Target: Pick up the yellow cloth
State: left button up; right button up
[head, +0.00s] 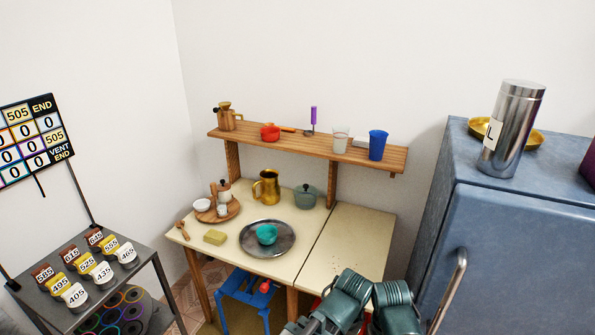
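A small folded yellow cloth (214,237), or something much like one, lies flat on the cream table (200,250) near its front left edge. It is small and blocky in the head view, so I cannot be sure that it is cloth. It lies left of a round metal tray (249,242) and apart from it. Neither of my grippers can be made out. Green ribbed parts at the bottom edge, right of centre, look like my own arms, and nothing touches the cloth.
A teal bowl (267,235) sits on the tray. A round wooden board (217,214) with small vessels stands behind the cloth, and a wooden spoon (183,230) lies to its left. A wooden shelf (300,142) runs above. A blue-grey fridge (520,240) stands at right. The table's right part is mostly clear.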

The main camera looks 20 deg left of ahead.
aim_at(213, 236)
jog(key=u, duration=1.25)
